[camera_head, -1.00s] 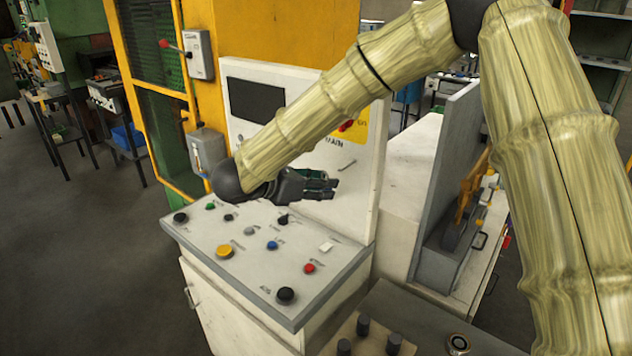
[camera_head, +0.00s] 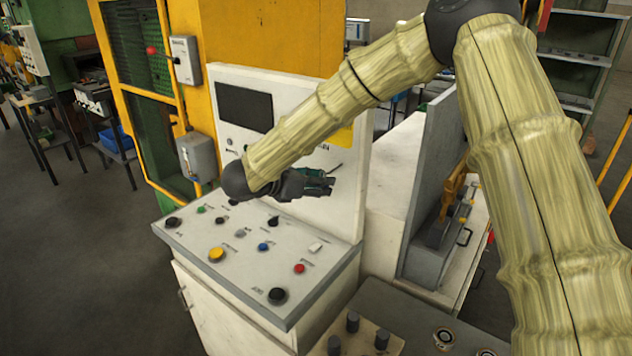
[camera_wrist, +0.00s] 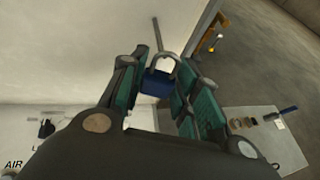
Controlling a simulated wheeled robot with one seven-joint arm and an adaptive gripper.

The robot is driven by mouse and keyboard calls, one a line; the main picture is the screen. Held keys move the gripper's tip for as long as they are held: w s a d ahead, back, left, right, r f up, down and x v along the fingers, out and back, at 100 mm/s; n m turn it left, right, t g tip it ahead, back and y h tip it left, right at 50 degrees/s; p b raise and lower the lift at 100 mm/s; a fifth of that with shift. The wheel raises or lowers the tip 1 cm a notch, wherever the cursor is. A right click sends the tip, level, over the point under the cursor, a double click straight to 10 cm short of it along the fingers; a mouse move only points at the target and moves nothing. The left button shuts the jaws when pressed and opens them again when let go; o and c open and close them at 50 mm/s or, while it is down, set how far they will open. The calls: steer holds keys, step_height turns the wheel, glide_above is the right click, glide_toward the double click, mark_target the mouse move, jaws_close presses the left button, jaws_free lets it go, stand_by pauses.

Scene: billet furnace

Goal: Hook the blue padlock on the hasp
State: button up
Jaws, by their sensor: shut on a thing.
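My gripper (camera_head: 322,184) is in front of the white upright panel, above the sloped button desk. In the wrist view its teal-padded fingers (camera_wrist: 157,76) are closed around the blue padlock (camera_wrist: 157,84). The padlock's grey shackle (camera_wrist: 164,55) points up, away from the palm. A thin grey bar (camera_wrist: 156,34) lies just beyond the shackle; I cannot tell whether it is the hasp or whether they touch. A thin dark piece (camera_head: 336,168) shows near the fingertips in the head view. The padlock is not distinguishable there.
The button desk (camera_head: 240,262) lies below my gripper. The white panel (camera_head: 345,210) rises behind it, with a dark screen (camera_head: 244,107). A grey upright plate (camera_head: 430,165) stands to the right. My arm hides most of the yellow label (camera_head: 342,137).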

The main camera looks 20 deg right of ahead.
steer(key=shift+d+r, duration=0.2)
steer(key=shift+d, duration=0.15)
steer(key=shift+w+d+f+p, duration=0.1)
steer(key=shift+w+d+p, duration=0.15)
steer(key=shift+w+p, duration=0.25)
steer(key=shift+w+d+p, duration=0.1)
steer(key=shift+d+p, duration=0.25)
steer(key=shift+p, duration=0.25)
steer(key=shift+w+d+f+b, duration=0.4)
steer(key=shift+f+b, duration=0.15)
steer(key=shift+b, duration=0.8)
steer(key=shift+b, duration=0.3)
steer(key=o, duration=1.1)
